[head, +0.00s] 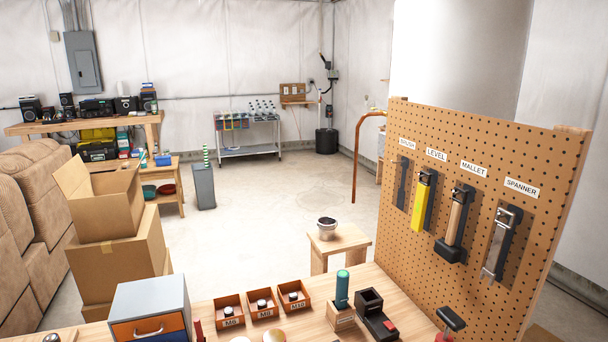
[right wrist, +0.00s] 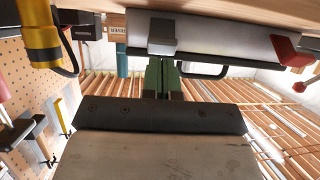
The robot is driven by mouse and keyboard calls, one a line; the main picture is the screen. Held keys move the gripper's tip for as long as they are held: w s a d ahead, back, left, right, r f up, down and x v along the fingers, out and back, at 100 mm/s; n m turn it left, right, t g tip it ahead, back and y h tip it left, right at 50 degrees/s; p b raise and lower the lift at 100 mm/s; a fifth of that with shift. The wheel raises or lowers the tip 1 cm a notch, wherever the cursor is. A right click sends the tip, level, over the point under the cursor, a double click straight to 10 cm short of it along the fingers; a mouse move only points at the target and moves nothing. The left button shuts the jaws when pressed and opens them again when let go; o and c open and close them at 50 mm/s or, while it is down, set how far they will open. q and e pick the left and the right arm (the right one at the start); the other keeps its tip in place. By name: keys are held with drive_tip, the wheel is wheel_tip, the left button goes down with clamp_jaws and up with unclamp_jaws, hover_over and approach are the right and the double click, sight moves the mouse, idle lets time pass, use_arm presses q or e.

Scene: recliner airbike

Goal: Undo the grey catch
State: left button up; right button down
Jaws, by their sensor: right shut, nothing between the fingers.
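In the right wrist view a pale grey case (right wrist: 225,38) spans the top, with a block-shaped grey catch (right wrist: 164,36) on its face. A red catch-like part (right wrist: 290,50) is at the case's right end, and a dark handle (right wrist: 205,72) runs along its lower edge. My right gripper (right wrist: 163,66) has green fingers, shut together and empty. Its tips point at the grey catch and lie just below it in the picture; I cannot tell whether they touch. The head view shows neither gripper, and I cannot make out the case there. My left gripper is not in view.
The workbench (head: 240,328) holds a drawer unit (head: 150,307), small bins (head: 264,304) and a green-handled tool in a wooden block (head: 341,318). A tool pegboard (head: 480,150) stands at right. In the wrist view a yellow cylinder with black cable (right wrist: 38,35) is at upper left.

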drive_tip(key=shift+w+a+f, duration=0.2)
drive_tip(key=shift+w+a, duration=0.05)
drive_tip(key=shift+w, duration=0.2)
drive_tip(key=shift+r, duration=0.1)
drive_tip(key=shift+p+v, duration=0.9)
drive_tip(key=shift+v, duration=0.3)
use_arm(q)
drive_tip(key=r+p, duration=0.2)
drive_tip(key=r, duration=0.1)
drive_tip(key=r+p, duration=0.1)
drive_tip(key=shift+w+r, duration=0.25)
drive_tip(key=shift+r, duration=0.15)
use_arm(e)
drive_tip(key=v, duration=0.5)
drive_tip(key=shift+d+f, duration=0.15)
drive_tip(key=shift+f, duration=0.05)
